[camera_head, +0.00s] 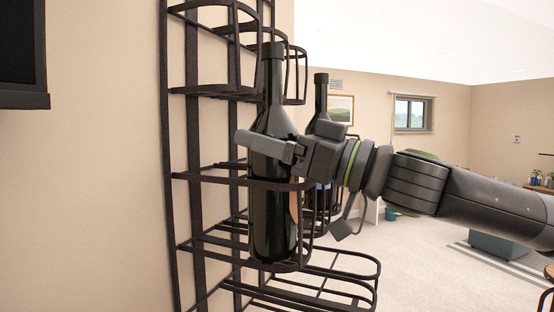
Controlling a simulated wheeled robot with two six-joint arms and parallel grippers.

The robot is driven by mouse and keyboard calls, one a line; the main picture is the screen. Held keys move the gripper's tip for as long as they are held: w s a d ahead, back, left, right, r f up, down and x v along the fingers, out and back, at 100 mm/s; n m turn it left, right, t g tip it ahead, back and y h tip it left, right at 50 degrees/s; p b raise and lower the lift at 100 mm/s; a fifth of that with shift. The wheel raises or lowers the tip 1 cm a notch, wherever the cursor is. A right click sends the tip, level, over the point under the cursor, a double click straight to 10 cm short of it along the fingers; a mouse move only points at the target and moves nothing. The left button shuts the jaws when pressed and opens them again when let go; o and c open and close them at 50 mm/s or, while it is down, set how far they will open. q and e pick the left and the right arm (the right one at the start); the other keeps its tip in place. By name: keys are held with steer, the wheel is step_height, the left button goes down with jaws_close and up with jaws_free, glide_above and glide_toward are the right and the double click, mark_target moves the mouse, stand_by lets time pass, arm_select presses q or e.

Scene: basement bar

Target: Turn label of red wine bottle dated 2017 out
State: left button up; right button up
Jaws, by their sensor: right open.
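A dark wine bottle (270,215) stands upright in a tier of the black wire wall rack (190,180). Only a sliver of an orange-brown label shows at its right edge, and no date is readable. A second dark bottle (321,98) stands behind it to the right, partly hidden by my arm. My right gripper (262,143) comes in from the right at the near bottle's shoulder. One finger lies across the front of the bottle; the other finger is hidden behind it. The jaws are open around the bottle; contact cannot be told. My left gripper is out of view.
Rack hoops surround the bottles, with empty tiers above and a lower empty tier (345,285). The beige wall (80,200) is close on the left, with a dark-framed panel (22,50) at upper left. Open carpeted floor (405,270) lies to the right.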

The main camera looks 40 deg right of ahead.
steer(key=n+g+y, duration=0.1)
steer(key=g+y, duration=0.1)
steer(key=n+g+y, duration=0.1)
steer(key=n+y, duration=0.1)
steer(key=shift+r+g+y, duration=0.2)
steer(key=shift+g+y, duration=0.2)
steer(key=shift+f+n+g+y, duration=0.15)
steer(key=shift+n+g+y, duration=0.35)
steer(key=shift+n+g, duration=0.1)
steer(key=shift+a, duration=0.1)
